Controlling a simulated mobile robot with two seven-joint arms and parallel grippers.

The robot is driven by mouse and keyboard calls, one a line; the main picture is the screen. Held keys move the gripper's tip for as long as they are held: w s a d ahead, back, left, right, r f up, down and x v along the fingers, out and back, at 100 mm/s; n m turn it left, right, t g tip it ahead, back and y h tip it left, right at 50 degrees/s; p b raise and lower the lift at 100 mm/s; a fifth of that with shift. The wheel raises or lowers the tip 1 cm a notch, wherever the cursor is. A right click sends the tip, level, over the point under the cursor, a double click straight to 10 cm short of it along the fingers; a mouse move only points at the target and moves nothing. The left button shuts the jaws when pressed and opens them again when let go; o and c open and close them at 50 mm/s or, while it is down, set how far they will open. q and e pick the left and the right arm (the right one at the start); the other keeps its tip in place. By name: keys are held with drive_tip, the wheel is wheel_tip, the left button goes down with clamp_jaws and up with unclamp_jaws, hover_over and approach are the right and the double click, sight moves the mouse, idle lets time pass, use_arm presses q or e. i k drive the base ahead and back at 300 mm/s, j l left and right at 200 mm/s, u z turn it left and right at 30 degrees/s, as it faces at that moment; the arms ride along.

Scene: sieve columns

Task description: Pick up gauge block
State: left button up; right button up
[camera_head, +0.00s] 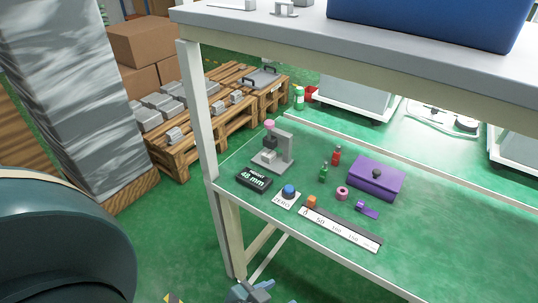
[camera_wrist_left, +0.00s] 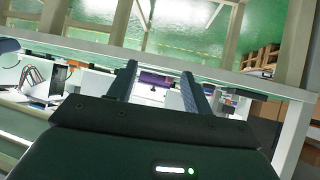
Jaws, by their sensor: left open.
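No part is labelled as the gauge block, and I cannot tell for sure which piece it is. A grey block (camera_head: 270,158) shows at the grey gauge stand (camera_head: 287,150), under a pink knob. My left gripper (camera_wrist_left: 159,71) is open, with nothing between its two dark fingers in the left wrist view. A blue-grey part at the bottom edge of the head view looks like this gripper, low in front of the shelf. My right gripper is not in view.
The shelf's front right is clear.

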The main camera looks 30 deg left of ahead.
sight(269, 156)
drive_tip(key=j+z, duration=0.25)
drive_tip(key=z, duration=0.2)
drive_tip(key=j+z, duration=0.25)
drive_tip(key=z, duration=0.15)
drive_tip(key=k+j+z, duration=0.1)
drive_tip(key=j, duration=0.3)
drive_tip(key=k+j, duration=0.2)
drive_tip(key=j, duration=0.2)
drive_tip(key=k+j+z, duration=0.15)
drive_tip(key=j, duration=0.25)
drive_tip(key=k+j+z, duration=0.1)
drive_tip(key=j, duration=0.25)
drive_tip(key=k, duration=0.05)
